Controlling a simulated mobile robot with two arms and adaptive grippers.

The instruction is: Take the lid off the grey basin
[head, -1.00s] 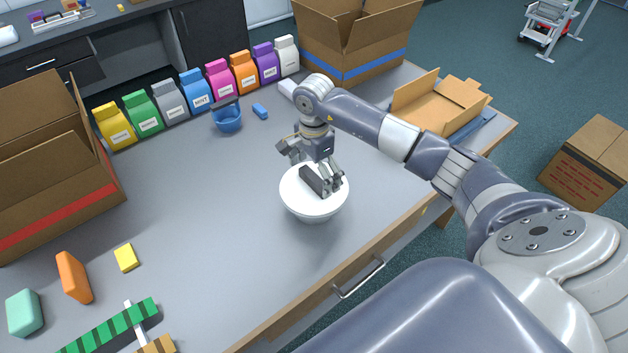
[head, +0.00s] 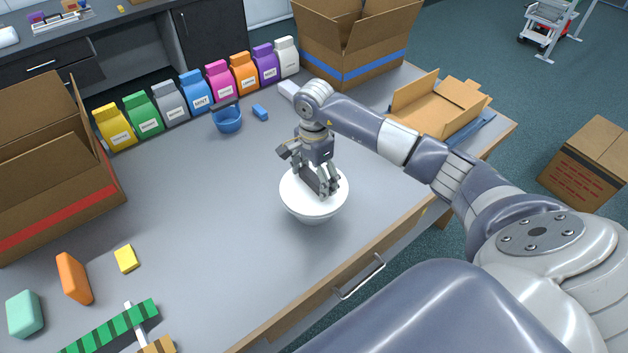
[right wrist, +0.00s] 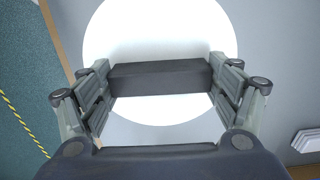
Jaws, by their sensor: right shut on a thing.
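A round white lid (head: 297,199) with a dark bar handle (right wrist: 160,76) sits on the pale basin (head: 313,219) near the table's front edge. The lid hides the inside of the basin, and only a little of its outer wall shows. My right gripper (head: 320,185) is above the lid, with its fingers shut on the two ends of the dark handle. In the right wrist view the handle spans between both fingers over the white lid (right wrist: 130,40). The lid looks level on the basin. My left gripper is not in view.
A row of coloured bags (head: 195,91) lines the table's back, with a blue cup (head: 227,120) and small blue block (head: 260,112) before it. Open cartons stand at left (head: 60,205) and back right (head: 365,65). The table between the lid and left carton is clear.

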